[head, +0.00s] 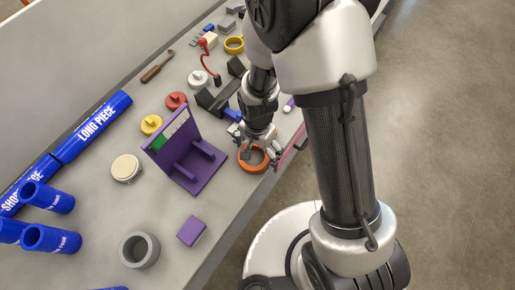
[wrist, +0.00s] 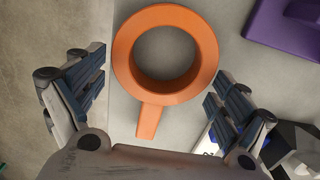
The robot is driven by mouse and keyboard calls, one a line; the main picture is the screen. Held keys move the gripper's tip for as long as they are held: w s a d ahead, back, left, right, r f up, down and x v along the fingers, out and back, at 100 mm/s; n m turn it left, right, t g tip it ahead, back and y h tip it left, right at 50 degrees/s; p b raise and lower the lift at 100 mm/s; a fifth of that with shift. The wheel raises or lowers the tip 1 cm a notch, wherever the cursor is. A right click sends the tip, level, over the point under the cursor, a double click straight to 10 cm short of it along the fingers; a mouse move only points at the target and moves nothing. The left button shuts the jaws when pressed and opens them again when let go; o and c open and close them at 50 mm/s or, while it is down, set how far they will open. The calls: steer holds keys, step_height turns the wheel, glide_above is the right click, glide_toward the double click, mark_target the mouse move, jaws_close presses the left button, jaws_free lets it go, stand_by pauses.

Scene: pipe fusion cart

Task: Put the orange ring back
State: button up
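The orange ring (head: 265,160) lies on the grey bench near its front edge. In the wrist view the orange ring (wrist: 124,52) shows as a thick round band with a short straight handle pointing down toward my gripper. My gripper (head: 259,150) is right above or at the ring in the head view. In the wrist view my gripper (wrist: 158,88) is open, its two fingers apart on either side of the handle. I see no contact between the fingers and the ring.
A purple stand (head: 187,158) stands just left of the ring. A grey ring (head: 139,250), a purple block (head: 192,230), blue pipes (head: 50,239) and a yellow ring (head: 234,45) are also on the bench. The bench edge runs close by the orange ring.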

stand_by(0.4)
steer(key=d+r+n+t+p, duration=0.1)
steer(key=d+r+n+p, duration=0.2)
steer(key=r, duration=1.8)
steer(key=s+d+r+n+t, duration=0.1)
steer(key=s+d+r, duration=0.2)
steer(key=s+r, duration=0.1)
steer(key=s+d+r+n+t, duration=0.1)
steer(key=s+d+r+n, duration=0.1)
steer(key=s+d+r, duration=0.1)
steer(key=s+d+r+n+t, duration=0.1)
steer(key=s+d+r, duration=0.1)
steer(key=s+r, duration=0.3)
steer(key=shift+s+d+r+n+t, duration=0.1)
steer(key=shift+d+r+n+t, duration=0.1)
steer(key=shift+r, duration=0.3)
steer(key=shift+s+d+r+n+t, duration=0.1)
steer(key=shift+d+r, duration=0.1)
steer(key=shift+r, duration=0.25)
